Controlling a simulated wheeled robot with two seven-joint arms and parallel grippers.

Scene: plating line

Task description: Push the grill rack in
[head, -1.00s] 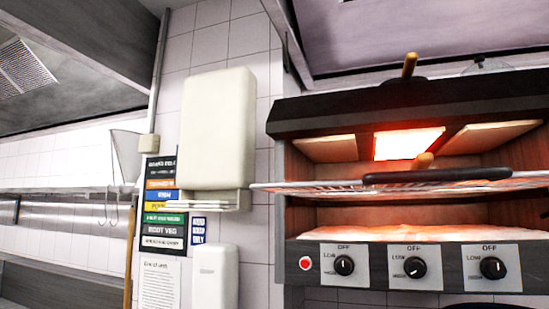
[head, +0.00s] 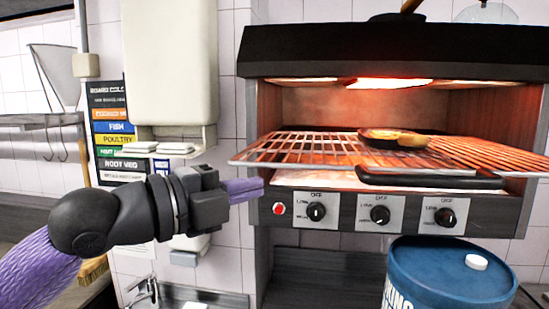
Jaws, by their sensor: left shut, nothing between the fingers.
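The grill rack (head: 300,148) is a wire shelf in the open grill (head: 390,60), sticking out past its front on both sides. A black bar-like handle (head: 430,179) runs along its front edge. My left gripper (head: 262,187) has purple fingers and is shut and empty. It points right, below the rack's left front corner and beside the grill's control panel, apart from the handle. My right gripper is not in view.
Control knobs (head: 380,214) and a red button (head: 279,209) line the grill's front panel. A blue drum (head: 450,275) with a white cap stands below at the right. A wall dispenser (head: 170,65) and coloured label signs (head: 113,127) are at the left.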

